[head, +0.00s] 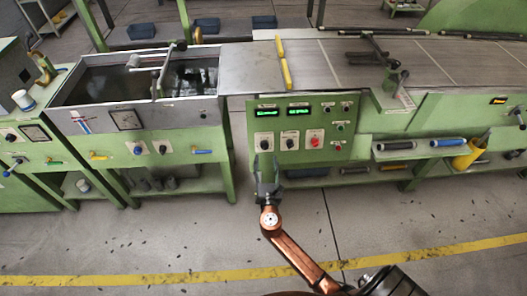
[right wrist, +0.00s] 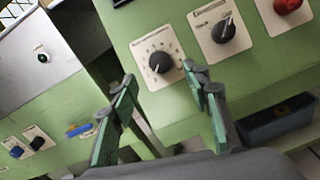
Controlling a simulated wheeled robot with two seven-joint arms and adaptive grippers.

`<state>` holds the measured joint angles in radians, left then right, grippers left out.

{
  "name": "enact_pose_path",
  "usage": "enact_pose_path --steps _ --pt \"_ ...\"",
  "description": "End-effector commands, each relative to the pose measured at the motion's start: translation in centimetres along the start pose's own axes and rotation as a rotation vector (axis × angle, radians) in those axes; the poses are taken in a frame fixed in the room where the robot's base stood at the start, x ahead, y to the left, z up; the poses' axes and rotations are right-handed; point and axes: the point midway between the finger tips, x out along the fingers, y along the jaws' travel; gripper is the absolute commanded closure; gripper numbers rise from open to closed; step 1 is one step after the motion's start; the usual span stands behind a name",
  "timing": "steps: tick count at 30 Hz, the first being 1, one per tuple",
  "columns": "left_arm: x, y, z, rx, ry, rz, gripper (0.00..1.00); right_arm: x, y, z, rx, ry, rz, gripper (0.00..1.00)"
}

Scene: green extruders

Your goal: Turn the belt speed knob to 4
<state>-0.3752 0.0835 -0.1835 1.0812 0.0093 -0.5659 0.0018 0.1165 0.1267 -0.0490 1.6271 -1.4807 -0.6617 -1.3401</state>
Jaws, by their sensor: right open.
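The green control panel (head: 302,119) has two black knobs below its lit displays. The left knob (head: 264,143) has a white plate with a round scale. It shows in the right wrist view (right wrist: 160,62), its pale pointer mark pointing roughly down; the scale figures are too small to read. The other knob (head: 289,143) also shows in the right wrist view (right wrist: 224,30). Labels are not legible, so I cannot confirm which is belt speed. My right gripper (head: 266,160) is open just below the left knob, its fingers (right wrist: 160,78) apart and empty. My left gripper is out of view.
A red button (head: 315,142) sits right of the knobs. A water tank (head: 130,80) stands to the left and a conveyor belt (head: 430,65) to the right. A dark bin (right wrist: 278,122) lies below the panel.

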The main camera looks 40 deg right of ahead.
Motion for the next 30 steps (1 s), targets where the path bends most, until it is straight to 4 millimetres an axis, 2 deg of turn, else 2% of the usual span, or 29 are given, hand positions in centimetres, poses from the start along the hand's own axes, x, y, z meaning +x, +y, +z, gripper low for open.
enact_pose_path --steps 6,12,23,30 --pt "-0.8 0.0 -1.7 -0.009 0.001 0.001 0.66 3.6 0.0 -0.3 0.001 0.002 0.0 0.56" --pt "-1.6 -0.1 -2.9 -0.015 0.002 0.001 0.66 5.9 0.0 -0.3 0.003 0.005 0.0 0.56" --pt "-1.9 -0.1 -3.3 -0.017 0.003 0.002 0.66 6.6 -0.1 -0.2 0.005 0.005 0.0 0.56" --pt "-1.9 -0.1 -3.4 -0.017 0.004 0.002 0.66 6.5 -0.1 -0.2 0.005 0.005 0.0 0.72"
